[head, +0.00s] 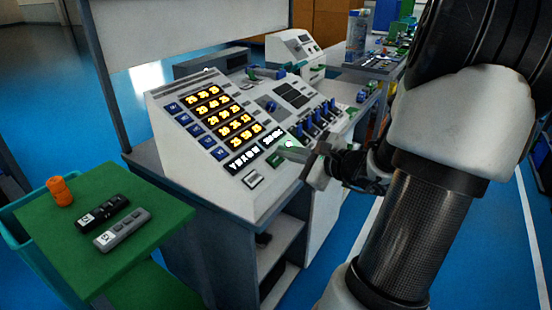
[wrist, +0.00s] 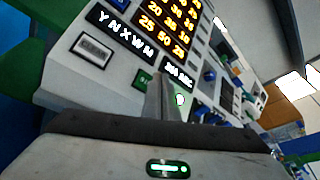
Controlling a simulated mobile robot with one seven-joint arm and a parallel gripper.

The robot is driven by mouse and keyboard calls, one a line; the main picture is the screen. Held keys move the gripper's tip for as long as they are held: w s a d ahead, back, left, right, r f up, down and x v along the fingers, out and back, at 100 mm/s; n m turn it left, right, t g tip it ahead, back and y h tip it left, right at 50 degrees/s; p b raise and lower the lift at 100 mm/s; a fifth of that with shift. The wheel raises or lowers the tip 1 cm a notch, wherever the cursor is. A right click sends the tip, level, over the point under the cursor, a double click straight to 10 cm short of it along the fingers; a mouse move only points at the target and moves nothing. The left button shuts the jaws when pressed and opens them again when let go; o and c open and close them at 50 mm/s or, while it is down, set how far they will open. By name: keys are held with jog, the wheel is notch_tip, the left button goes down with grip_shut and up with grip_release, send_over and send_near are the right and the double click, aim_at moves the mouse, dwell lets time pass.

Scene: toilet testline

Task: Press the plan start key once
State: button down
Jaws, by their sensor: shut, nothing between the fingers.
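The grey console (head: 190,160) has a sloped panel with orange number displays (head: 225,115). A small green key (head: 275,159) sits near the panel's lower right; its label is too small to read. In the wrist view a green key (wrist: 143,79) shows partly, just left of the fingers. A round, lit white-green button (wrist: 180,99) shows right of the fingertips. I cannot tell which one is the plan start key. My gripper (head: 284,151) is shut and empty, its tips over the panel close to the green key. In the wrist view its fingers (wrist: 161,90) cover part of the panel. Contact cannot be told.
A CLEAR key (wrist: 92,46) and a black letter display (wrist: 119,34) lie left of the fingers. Blue-topped switches (head: 315,120) stand beyond the gripper. A green table (head: 150,245) at left holds two remotes and an orange piece (head: 60,191).

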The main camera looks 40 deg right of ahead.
jog(key=r+p, duration=0.1)
jog(key=s+r+p, duration=0.1)
jog(key=r, duration=0.1)
jog(key=s+d+r+p, duration=0.1)
jog(key=p, duration=0.1)
jog(key=shift+s+r, duration=0.15)
jog(key=shift+r, duration=0.05)
dwell(0.7)
